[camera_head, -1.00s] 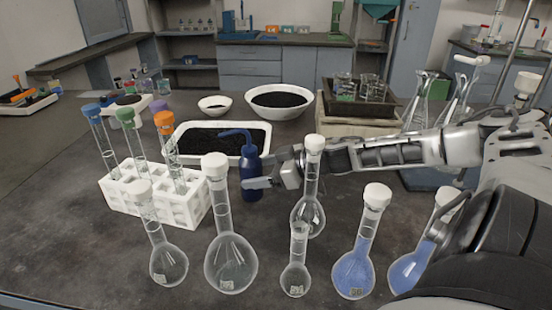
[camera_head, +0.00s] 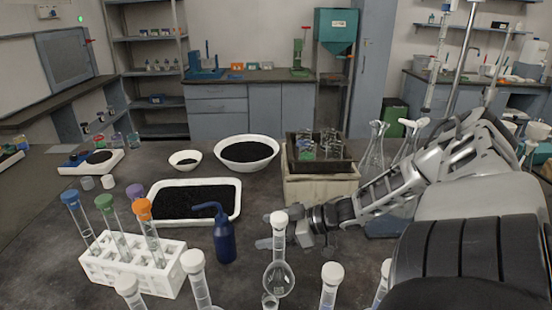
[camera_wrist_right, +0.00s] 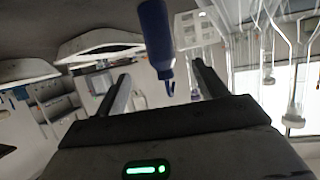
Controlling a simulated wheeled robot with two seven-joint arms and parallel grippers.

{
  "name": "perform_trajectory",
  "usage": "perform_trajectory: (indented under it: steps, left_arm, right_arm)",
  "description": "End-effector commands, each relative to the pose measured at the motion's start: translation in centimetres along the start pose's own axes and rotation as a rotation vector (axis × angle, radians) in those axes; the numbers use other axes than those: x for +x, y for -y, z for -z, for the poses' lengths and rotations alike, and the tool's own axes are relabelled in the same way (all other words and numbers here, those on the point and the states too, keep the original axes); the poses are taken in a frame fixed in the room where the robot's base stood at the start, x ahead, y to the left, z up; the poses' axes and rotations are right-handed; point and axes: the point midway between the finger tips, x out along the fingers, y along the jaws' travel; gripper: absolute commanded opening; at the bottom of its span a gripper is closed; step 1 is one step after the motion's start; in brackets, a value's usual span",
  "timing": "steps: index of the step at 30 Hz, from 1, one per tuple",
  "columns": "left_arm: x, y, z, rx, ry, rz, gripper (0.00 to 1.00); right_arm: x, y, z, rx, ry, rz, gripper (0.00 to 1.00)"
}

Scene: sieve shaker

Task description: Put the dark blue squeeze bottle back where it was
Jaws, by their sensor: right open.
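The dark blue squeeze bottle (camera_head: 225,240) stands upright on the dark table, its bent spout pointing left. It is just in front of the white tray of black grains and right of the white tube rack. My right gripper (camera_head: 265,243) is to the right of the bottle, with a small gap between them. In the right wrist view the bottle (camera_wrist_right: 156,35) appears upside down, beyond and between the two spread fingers (camera_wrist_right: 162,78); nothing is held. A stoppered flask (camera_head: 279,270) partly hides the gripper in the head view. My left gripper is not in view.
The white tube rack (camera_head: 135,268) holds tubes with coloured caps. The white tray (camera_head: 165,205) and a bowl (camera_head: 247,150) hold black grains. Several stoppered flasks line the front edge, close to my right arm. A beige box (camera_head: 320,187) stands behind the gripper.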

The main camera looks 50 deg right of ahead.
Motion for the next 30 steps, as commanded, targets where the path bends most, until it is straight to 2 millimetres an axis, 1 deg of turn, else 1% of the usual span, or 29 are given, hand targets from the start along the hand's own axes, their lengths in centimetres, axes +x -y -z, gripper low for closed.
perform_trajectory:
  steps: [3, 7, 26, 29, 30]
  left_arm:
    - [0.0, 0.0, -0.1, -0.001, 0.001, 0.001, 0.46]
    - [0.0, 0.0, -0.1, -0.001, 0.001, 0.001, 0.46]
    - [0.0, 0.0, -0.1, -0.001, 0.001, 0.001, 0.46]
    - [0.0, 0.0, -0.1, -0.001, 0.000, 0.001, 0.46]
    - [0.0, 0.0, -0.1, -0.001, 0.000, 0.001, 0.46]
  right_arm:
    - [-0.8, 0.0, -0.2, 0.000, 0.005, 0.000, 0.71]
    - [-1.1, -0.1, -0.2, -0.001, 0.002, -0.004, 0.71]
    - [-1.2, -0.1, -0.1, -0.002, 0.000, -0.005, 0.71]
    - [-0.8, -0.2, 0.5, -0.048, -0.009, -0.002, 0.71]
    - [-0.5, -0.4, 1.1, -0.103, -0.016, 0.002, 0.71]
